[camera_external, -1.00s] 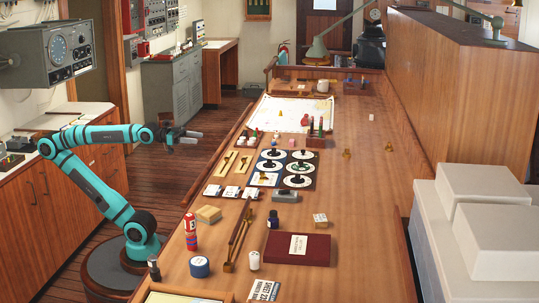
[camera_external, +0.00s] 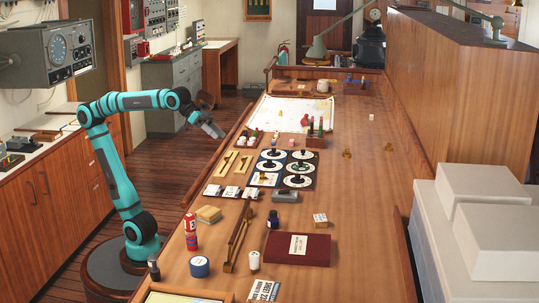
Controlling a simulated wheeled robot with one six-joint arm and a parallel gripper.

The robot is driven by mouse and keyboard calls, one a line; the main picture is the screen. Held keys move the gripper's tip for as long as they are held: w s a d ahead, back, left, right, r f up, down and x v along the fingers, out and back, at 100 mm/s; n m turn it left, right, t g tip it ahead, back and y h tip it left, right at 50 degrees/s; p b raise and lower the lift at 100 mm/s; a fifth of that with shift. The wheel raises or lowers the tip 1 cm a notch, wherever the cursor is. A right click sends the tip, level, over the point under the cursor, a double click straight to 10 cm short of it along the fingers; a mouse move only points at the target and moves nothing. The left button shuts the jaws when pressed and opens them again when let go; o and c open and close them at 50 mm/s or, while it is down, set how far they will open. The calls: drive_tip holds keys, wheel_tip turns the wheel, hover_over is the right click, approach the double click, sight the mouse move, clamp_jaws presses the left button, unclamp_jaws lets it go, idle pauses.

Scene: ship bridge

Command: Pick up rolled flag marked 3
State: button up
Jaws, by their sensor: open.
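I cannot make out a number 3 on anything at this size, so the rolled flag marked 3 cannot be told apart. Several small upright coloured rolls, red, green and dark, stand in a brown rack (camera_external: 316,143) in the middle of the long wooden table; they may be rolled flags. My gripper (camera_external: 219,133) is open and empty. It hangs in the air at the left side of the table, tilted down and to the right, well apart from the rack.
The long table (camera_external: 350,205) carries a chart (camera_external: 285,113), round dials on dark cards (camera_external: 287,168), brass bars (camera_external: 226,163), a red spray can (camera_external: 190,232) and a dark red book (camera_external: 297,249). A raised edge runs along its left side. The table's right part is mostly clear.

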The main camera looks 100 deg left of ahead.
drive_tip(key=w+d+r+g, duration=0.2)
drive_tip(key=w+d+g, duration=0.15)
drive_tip(key=d, duration=0.65)
drive_tip(key=g+y, duration=0.3)
drive_tip(key=g, duration=0.4)
approach(189, 216)
drive_tip(key=shift+n, duration=0.3)
wheel_tip(189, 216, down, 10)
drive_tip(key=shift+d+r, duration=0.1)
drive_tip(key=shift+s+a+f, duration=0.1)
drive_tip(key=shift+a+f, duration=0.1)
drive_tip(key=shift+f, duration=1.15)
drive_tip(key=shift+a+f, duration=0.2)
drive_tip(key=shift+f, duration=1.2)
drive_tip(key=c, duration=1.1)
